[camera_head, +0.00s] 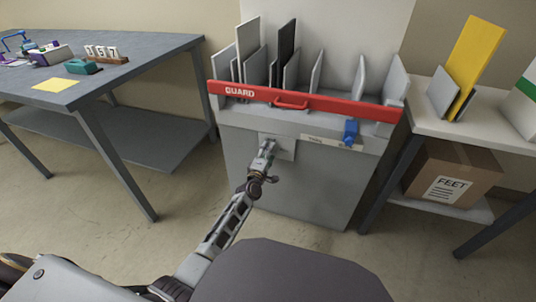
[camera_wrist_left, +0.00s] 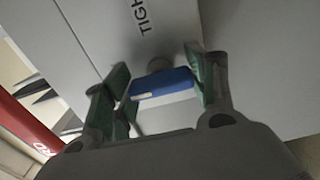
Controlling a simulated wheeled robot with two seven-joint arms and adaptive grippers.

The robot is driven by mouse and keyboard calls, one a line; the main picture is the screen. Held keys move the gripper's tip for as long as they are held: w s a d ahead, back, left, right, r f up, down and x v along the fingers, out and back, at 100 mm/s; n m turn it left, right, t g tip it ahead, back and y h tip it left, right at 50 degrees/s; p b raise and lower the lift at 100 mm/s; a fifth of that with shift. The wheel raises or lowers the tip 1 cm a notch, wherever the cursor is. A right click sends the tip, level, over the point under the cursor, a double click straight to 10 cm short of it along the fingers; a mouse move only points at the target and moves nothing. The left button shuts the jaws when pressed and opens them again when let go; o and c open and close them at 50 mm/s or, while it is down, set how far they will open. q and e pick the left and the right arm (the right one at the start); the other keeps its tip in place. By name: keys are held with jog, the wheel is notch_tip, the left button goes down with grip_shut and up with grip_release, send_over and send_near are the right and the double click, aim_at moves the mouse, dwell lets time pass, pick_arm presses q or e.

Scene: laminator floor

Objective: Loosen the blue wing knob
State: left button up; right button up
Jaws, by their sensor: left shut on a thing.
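The blue wing knob (camera_wrist_left: 163,84) shows in the left wrist view between the green-padded fingers of my left gripper (camera_wrist_left: 158,76). The gripper is shut on it. A dark round part lies just behind the knob, and partly hidden lettering reading "TIGH" is beside it on the light panel. In the head view my left gripper (camera_head: 266,148) is at a small light plate (camera_head: 286,150) on the machine's grey front (camera_head: 315,185), below the red guard bar. There the gripper hides the knob. My right gripper is not in view.
The red guard bar (camera_head: 345,106) with its handle crosses the machine above the gripper. A separate blue part (camera_head: 350,132) sits to the right, beside a pale label strip. A blue-grey table (camera_head: 150,50) stands left; a shelf with a cardboard box (camera_head: 452,173) stands right.

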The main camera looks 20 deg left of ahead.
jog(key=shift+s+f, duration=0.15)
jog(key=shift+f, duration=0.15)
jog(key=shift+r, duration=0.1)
pick_arm(q)
jog(key=o, duration=1)
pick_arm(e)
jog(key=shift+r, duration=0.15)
pick_arm(q)
jog(key=shift+s+a, duration=0.15)
jog(key=shift+s, duration=2.85)
jog(key=shift+s+a, duration=0.1)
jog(key=shift+s, duration=2.9)
